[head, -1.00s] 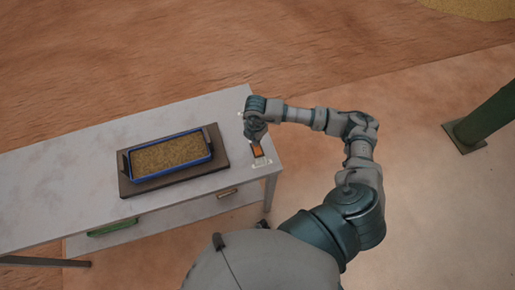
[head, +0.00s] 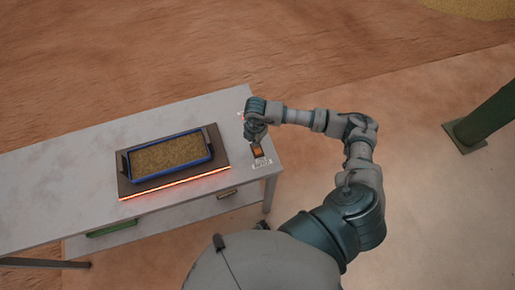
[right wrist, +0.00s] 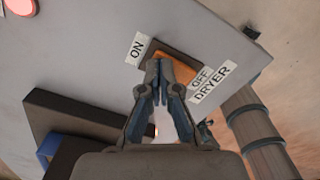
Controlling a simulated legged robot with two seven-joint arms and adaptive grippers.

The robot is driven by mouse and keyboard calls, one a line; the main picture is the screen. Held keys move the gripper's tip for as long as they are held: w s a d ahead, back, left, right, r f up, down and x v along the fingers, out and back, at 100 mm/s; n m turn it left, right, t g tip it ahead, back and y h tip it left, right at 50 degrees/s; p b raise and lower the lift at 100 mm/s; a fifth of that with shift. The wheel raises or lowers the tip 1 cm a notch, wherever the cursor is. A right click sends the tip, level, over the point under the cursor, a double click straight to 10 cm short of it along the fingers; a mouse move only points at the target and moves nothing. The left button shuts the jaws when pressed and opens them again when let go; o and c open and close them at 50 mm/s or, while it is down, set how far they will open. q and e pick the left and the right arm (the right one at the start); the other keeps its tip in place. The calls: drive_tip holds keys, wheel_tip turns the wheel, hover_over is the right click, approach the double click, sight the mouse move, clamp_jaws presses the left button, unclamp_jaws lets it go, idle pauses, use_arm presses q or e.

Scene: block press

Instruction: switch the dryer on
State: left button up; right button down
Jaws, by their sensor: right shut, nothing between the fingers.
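The dryer switch (head: 258,151) is an orange rocker in a dark frame near the right end of the table. In the right wrist view the rocker (right wrist: 181,72) lies between an ON label (right wrist: 137,49) and labels reading OFF and DRYER (right wrist: 212,84). My right gripper (right wrist: 159,66) is shut and empty, its fingertips at the ON side of the rocker; I cannot tell whether they touch it. In the head view the right gripper (head: 256,137) is over the switch. The dryer plate (head: 222,160) has a glowing red front edge. My left gripper is not in view.
A blue tray (head: 211,152) of brown grains stands on the dryer plate, left of the switch. A red round light or button (right wrist: 20,6) shows in the right wrist view. The grey table (head: 60,180) is bare at its left. A green post (head: 490,118) stands far right.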

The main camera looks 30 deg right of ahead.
drive_tip(key=shift+r+p, duration=2.55)
drive_tip(key=shift+r, duration=0.95)
drive_tip(key=shift+f, duration=0.1)
